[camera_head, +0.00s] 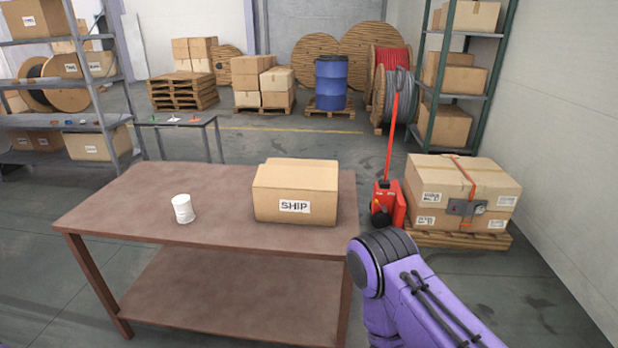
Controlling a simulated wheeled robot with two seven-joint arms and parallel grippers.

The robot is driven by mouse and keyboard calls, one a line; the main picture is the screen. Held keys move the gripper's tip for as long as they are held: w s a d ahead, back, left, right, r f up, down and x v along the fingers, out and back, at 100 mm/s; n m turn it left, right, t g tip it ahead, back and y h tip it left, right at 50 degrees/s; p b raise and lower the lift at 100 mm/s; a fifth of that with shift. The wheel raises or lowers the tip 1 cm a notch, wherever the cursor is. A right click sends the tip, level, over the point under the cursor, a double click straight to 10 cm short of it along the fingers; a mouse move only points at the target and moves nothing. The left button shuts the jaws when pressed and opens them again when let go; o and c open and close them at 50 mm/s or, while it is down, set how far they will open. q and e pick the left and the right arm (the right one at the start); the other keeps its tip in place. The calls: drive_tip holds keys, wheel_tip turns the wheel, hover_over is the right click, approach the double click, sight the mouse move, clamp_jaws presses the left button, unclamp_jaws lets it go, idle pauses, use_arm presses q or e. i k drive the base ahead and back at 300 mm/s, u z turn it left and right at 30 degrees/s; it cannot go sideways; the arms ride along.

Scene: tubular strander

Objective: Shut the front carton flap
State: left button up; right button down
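A cardboard carton (296,188) with a "SHIP" label on its front stands on the right part of the brown table (215,232). Its top looks mostly covered by flat cardboard. The front flap is too small and alike in colour for me to tell whether it lies fully flat. A purple link of my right arm shows at the lower right, in front of the table's right end. Neither of my grippers is in view, and nothing touches the carton.
A white cup-like roll (182,209) stands on the table left of the carton. A red pallet jack (388,200) and a large strapped carton (462,196) on a pallet stand right of the table. Shelves stand at far left and right. The table's left half is mostly clear.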

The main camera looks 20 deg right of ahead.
sight(279, 176)
drive_tip(key=z, duration=0.05)
drive_tip(key=k, duration=0.65)
drive_tip(key=u, duration=0.95)
drive_tip(key=i, duration=1.6)
drive_tip(key=z, duration=0.6)
